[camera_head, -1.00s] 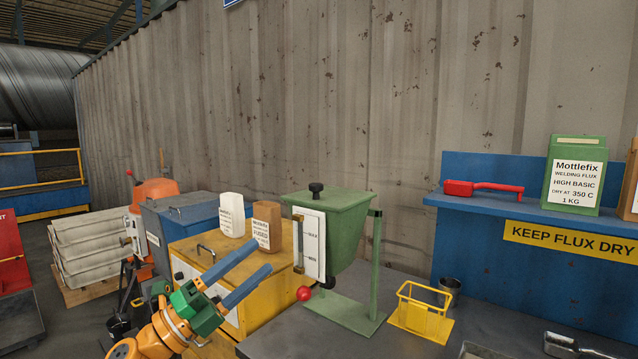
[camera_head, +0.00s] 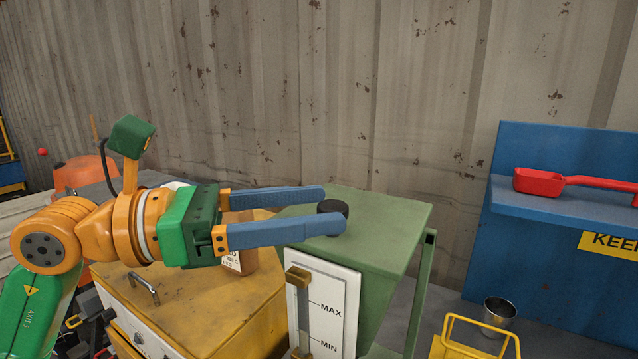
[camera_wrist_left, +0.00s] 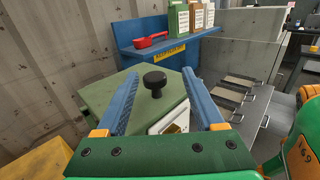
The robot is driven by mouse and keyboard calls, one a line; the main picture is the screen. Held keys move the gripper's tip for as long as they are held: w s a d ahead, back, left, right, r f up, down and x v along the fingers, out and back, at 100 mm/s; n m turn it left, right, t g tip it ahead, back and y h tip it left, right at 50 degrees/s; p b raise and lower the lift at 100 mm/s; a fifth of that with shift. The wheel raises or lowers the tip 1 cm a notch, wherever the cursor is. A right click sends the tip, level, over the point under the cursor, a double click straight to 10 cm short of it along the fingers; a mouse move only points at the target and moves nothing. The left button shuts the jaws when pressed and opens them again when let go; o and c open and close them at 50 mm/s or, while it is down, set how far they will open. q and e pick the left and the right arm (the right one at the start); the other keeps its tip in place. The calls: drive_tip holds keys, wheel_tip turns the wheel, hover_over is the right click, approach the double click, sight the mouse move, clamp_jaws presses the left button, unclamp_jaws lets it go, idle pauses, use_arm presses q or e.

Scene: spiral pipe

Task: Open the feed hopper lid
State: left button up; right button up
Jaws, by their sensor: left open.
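The green feed hopper (camera_head: 385,290) stands with its flat lid (camera_head: 385,215) shut. A black knob (camera_head: 333,208) sits on top of the lid. My left gripper (camera_head: 335,210) comes in from the left above the lid, with its two long blue fingers open. In the head view the fingertips reach the knob, and the nearer finger hides part of it. In the left wrist view the knob (camera_wrist_left: 154,82) stands between the two spread fingers, and neither finger visibly closes on it. My right gripper is not in view.
A white MAX/MIN gauge plate (camera_head: 327,305) is on the hopper's front. A yellow cabinet (camera_head: 200,310) stands at left, with a brown container (camera_head: 240,258) partly behind my gripper. At right are a blue shelf (camera_head: 560,205), a red scoop (camera_head: 540,181), a metal cup (camera_head: 499,312) and a yellow wire frame (camera_head: 475,340).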

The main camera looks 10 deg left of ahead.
use_arm(q)
drive_tip(key=shift+w+d+r, duration=0.1)
drive_tip(key=shift+w+d, duration=0.25)
drive_tip(key=shift+d, duration=0.2)
drive_tip(key=shift+w+f, duration=0.3)
drive_tip(key=shift+w, duration=0.2)
drive_tip(key=shift+s, duration=0.1)
clamp_jaws()
drive_tip(key=shift+r, duration=0.1)
idle(0.3)
